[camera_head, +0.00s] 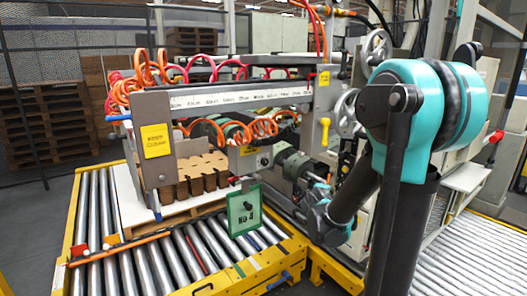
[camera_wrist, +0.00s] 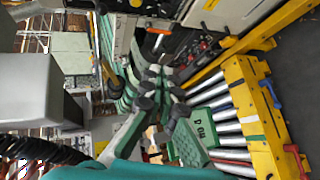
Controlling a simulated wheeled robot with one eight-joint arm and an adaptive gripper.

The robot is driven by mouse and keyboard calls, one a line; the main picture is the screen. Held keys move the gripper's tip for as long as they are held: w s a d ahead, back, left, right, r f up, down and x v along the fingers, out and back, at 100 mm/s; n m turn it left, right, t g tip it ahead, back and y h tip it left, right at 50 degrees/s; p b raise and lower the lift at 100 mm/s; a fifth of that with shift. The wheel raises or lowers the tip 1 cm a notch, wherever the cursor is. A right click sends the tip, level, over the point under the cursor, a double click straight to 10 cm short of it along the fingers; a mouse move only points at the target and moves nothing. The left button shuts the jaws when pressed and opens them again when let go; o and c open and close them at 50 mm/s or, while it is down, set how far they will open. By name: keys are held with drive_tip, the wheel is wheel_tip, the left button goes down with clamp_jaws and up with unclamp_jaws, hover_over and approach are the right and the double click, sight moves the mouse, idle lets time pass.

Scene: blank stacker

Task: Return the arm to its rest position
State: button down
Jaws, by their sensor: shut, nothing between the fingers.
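My arm crosses the right side of the head view, with a large teal joint at top and dark links running down and left. Its wrist end hangs low beside the stacker (camera_head: 235,97), near the front corner of the roller conveyor (camera_head: 215,245). In the wrist view my gripper (camera_wrist: 158,82) has green and grey fingers with dark joints. It is shut and empty. The fingers are partly hard to separate from the machinery behind them.
Stacked brown blanks (camera_head: 203,173) sit under the stacker frame. A yellow conveyor frame (camera_head: 262,272) lies close below my wrist. Another roller conveyor (camera_head: 455,258) is at right.

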drive_tip(key=s+a+f+m+g+y, duration=0.1)
drive_tip(key=s+f+m+g, duration=0.2)
drive_tip(key=s, duration=0.6)
drive_tip(key=s+a+f+m+g+y, duration=0.1)
drive_tip(key=s+f+m, duration=0.4)
drive_tip(key=s, duration=0.5)
drive_tip(key=s+a+f+m+g+y, duration=0.1)
drive_tip(key=s+f+m+g, duration=0.3)
drive_tip(key=s, duration=0.5)
drive_tip(key=shift+s+a+f+m+g+y, duration=0.4)
drive_tip(key=shift+f+m+y, duration=0.2)
drive_tip(key=shift+m+y, duration=0.1)
